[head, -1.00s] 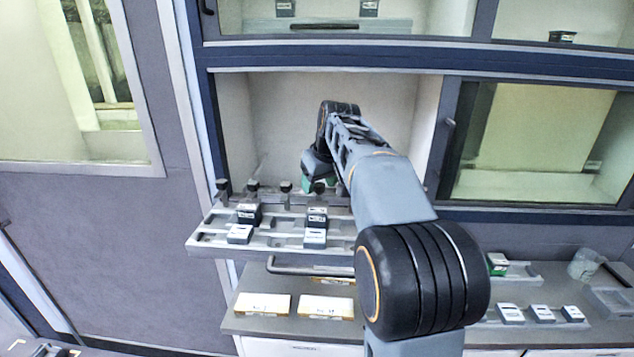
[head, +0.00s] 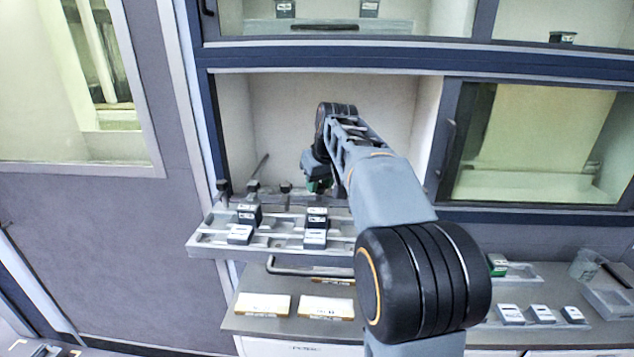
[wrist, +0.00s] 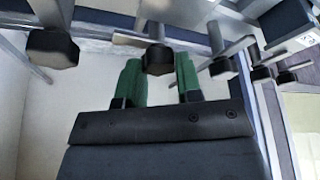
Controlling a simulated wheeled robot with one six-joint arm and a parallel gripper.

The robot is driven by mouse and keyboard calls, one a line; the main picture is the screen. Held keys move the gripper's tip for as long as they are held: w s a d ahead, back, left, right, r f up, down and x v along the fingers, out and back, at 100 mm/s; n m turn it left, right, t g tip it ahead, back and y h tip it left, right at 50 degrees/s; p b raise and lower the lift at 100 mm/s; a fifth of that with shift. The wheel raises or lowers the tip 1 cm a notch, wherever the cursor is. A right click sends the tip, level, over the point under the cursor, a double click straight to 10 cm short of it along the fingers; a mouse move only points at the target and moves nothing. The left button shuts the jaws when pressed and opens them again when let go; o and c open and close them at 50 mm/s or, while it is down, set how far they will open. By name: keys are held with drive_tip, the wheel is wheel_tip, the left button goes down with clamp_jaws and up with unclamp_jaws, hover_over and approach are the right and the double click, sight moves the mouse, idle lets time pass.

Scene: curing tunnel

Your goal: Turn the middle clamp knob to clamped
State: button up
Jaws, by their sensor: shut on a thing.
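Several black clamp knobs stand in a row along the back edge of a grey rack (head: 205,243). In the head view three show clear of my arm: the leftmost (head: 222,186), a second (head: 253,187) and a third (head: 286,187). My gripper (head: 318,186) is to the right of these, at the row. In the wrist view its two green fingers stand on either side of a black knob (wrist: 160,59), shut on it. Another knob (wrist: 51,47) is at left there, and more (wrist: 222,67) recede to the right.
Small black and grey blocks (head: 248,214) sit on the rack in front of the knobs. A bar handle (head: 300,271) and pale labelled pieces (head: 263,305) are below. A window frame (head: 440,150) stands to the right of the arm.

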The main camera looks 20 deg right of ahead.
drive_tip(key=m+h+p, duration=0.1)
drive_tip(key=m, duration=0.3)
drive_tip(key=shift+a+h, duration=0.1)
drive_tip(key=shift+h, duration=0.2)
drive_tip(key=m, duration=0.2)
drive_tip(key=m+g+h+p, duration=0.1)
drive_tip(key=m, duration=0.1)
drive_tip(key=shift+r+m+h, duration=0.1)
drive_tip(key=shift+m+h, duration=0.2)
drive_tip(key=m+g+h+p, duration=0.1)
drive_tip(key=m, duration=0.3)
drive_tip(key=shift+w, duration=0.1)
drive_tip(key=shift+m+g+p, duration=0.8)
drive_tip(key=shift+m+g, duration=0.1)
drive_tip(key=shift+m, duration=1.2)
drive_tip(key=o, duration=0.8)
drive_tip(key=shift+w+a, duration=0.1)
drive_tip(key=shift+a, duration=0.2)
drive_tip(key=shift+o, duration=0.7)
drive_tip(key=shift+d, duration=0.25)
drive_tip(key=shift+h, duration=0.3)
